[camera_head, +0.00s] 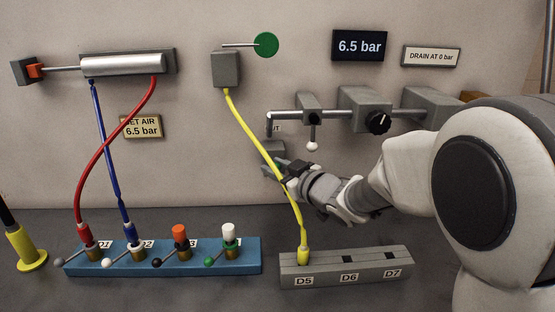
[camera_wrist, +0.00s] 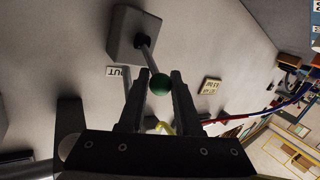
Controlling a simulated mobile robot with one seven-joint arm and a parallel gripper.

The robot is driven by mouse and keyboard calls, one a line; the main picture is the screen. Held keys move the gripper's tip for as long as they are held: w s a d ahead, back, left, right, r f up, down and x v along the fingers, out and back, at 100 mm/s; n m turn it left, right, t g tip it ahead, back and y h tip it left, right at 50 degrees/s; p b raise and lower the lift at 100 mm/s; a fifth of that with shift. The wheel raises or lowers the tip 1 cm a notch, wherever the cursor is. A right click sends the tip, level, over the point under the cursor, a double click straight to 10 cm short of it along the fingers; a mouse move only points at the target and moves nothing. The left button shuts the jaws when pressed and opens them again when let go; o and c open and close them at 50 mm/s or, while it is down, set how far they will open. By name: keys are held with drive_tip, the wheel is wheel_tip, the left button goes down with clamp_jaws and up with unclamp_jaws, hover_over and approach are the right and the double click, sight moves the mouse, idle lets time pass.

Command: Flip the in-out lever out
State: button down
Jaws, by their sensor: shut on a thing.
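The in-out lever is a short grey rod on a grey wall block (camera_head: 272,148), ending in a green ball knob (camera_wrist: 160,84). In the wrist view the block (camera_wrist: 130,35) is at the top and the rod runs from it down to the knob. My gripper (camera_head: 283,166) is at the lever, reaching in from the right. In the wrist view its fingers (camera_wrist: 158,80) stand on both sides of the knob, shut on it. A white OUT label (camera_wrist: 113,72) is beside the block; the head view shows only part of it (camera_head: 277,129). My fingers partly hide the knob in the head view.
A yellow hose (camera_head: 265,150) hangs just left of my gripper, down to the grey D5 to D7 block (camera_head: 345,267). Above is a pipe with a black knob (camera_head: 378,122) and a white-tipped lever (camera_head: 312,146). A blue manifold (camera_head: 160,257) stands at lower left.

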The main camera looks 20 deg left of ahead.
drive_tip(key=shift+f, duration=0.35)
drive_tip(key=shift+d, duration=0.1)
drive_tip(key=c, duration=1)
unclamp_jaws()
drive_tip(key=shift+o, duration=2)
drive_tip(key=shift+r, duration=0.25)
drive_tip(key=p+v, duration=0.1)
drive_tip(key=v, duration=1.6)
drive_tip(key=shift+p, duration=0.3)
drive_tip(key=shift+d, duration=0.1)
